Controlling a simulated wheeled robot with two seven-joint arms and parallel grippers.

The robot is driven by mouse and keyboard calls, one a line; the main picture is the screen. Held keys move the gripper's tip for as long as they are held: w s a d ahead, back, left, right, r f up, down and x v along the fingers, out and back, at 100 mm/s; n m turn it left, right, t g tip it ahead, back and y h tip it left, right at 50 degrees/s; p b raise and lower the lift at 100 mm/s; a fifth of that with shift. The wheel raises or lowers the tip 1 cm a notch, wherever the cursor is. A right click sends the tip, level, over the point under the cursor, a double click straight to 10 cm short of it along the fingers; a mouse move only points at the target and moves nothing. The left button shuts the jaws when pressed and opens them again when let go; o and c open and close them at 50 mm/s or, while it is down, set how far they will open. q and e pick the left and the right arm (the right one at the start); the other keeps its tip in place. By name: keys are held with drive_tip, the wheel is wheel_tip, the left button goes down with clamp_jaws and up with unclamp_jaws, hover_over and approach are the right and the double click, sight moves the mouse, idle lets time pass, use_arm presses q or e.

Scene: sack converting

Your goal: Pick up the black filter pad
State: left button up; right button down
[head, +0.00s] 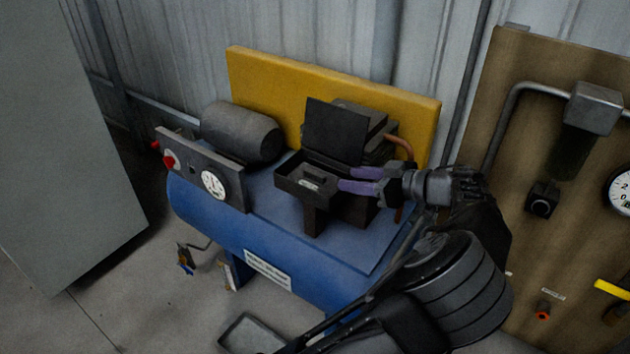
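A small black box (290,187) with its lid (334,131) standing open sits on top of the blue compressor. Inside it lies a small dark piece (319,178), which may be the black filter pad, with a pale grey patch beside it. The piece is too small and dark to tell for sure.
The blue compressor tank (215,217) carries a dark motor (241,134) and a gauge panel (180,155). A yellow guard (262,80) stands behind. A brown board (520,75) with piping is at right, a grey cabinet (60,150) at left. A tray (232,328) lies on the floor.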

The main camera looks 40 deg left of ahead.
sight(319, 175)
use_arm(q)
drive_tip(key=shift+x, duration=2.35)
drive_tip(key=p+x, duration=0.1)
drive_tip(key=x, duration=0.4)
drive_tip(key=shift+w+a, duration=0.1)
drive_tip(key=shift+w, duration=0.05)
drive_tip(key=shift+c, duration=0.3)
clamp_jaws()
